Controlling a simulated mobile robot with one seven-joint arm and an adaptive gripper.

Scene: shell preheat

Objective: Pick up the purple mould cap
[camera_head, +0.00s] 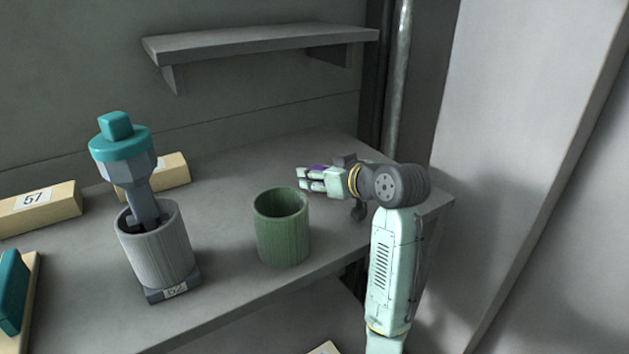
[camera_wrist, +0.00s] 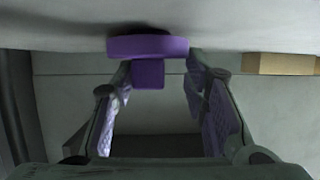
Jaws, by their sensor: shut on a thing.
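The purple mould cap (camera_wrist: 148,46) shows in the wrist view as a wide disc with a square knob (camera_wrist: 148,74) between the fingertips. In the head view only a sliver of the cap (camera_head: 318,167) shows, the rest hidden by my gripper (camera_head: 306,179). My gripper is shut on the cap, low over the right part of the bench and lying nearly level. In the wrist view its fingers (camera_wrist: 160,70) flank the knob. The disc is close to the bench surface, with a dark shadow beside it; I cannot tell whether it touches.
A green cup (camera_head: 282,232) stands in front-left of my gripper. A grey cup (camera_head: 158,252) farther left holds a teal-capped tool (camera_head: 124,152). Wooden blocks (camera_head: 38,207) lie along the back left. A shelf (camera_head: 262,42) hangs above, and a pipe (camera_head: 396,80) stands behind.

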